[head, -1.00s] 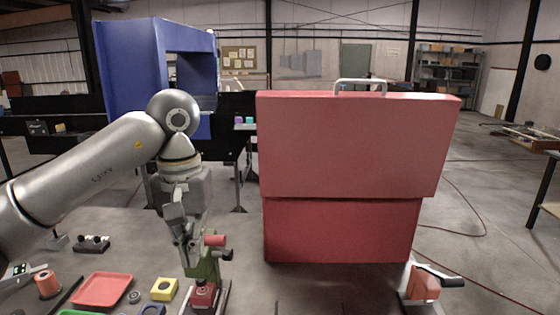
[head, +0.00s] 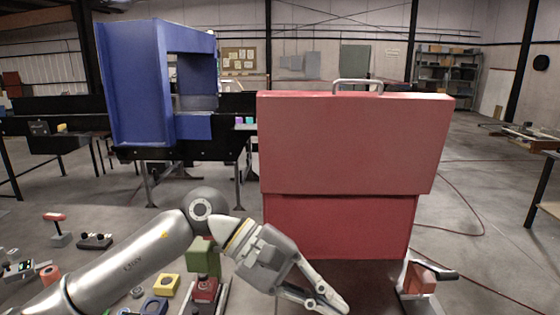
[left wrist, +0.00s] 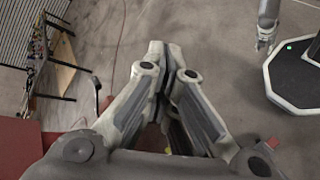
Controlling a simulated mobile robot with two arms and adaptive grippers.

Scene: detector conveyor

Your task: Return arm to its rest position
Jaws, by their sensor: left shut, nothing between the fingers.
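My left arm comes in low from the left in the head view. Its gripper (head: 322,298) points down and to the right, in front of the lower part of the red box (head: 345,140). The gripper is shut with nothing in it. In the left wrist view its fingers (left wrist: 168,62) lie close together over bare grey floor. My right gripper is not seen in the head view.
A clamp-like tool (head: 425,280) is at the lower right. A blue conveyor housing (head: 135,90) stands at the back left. Open floor lies to the right.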

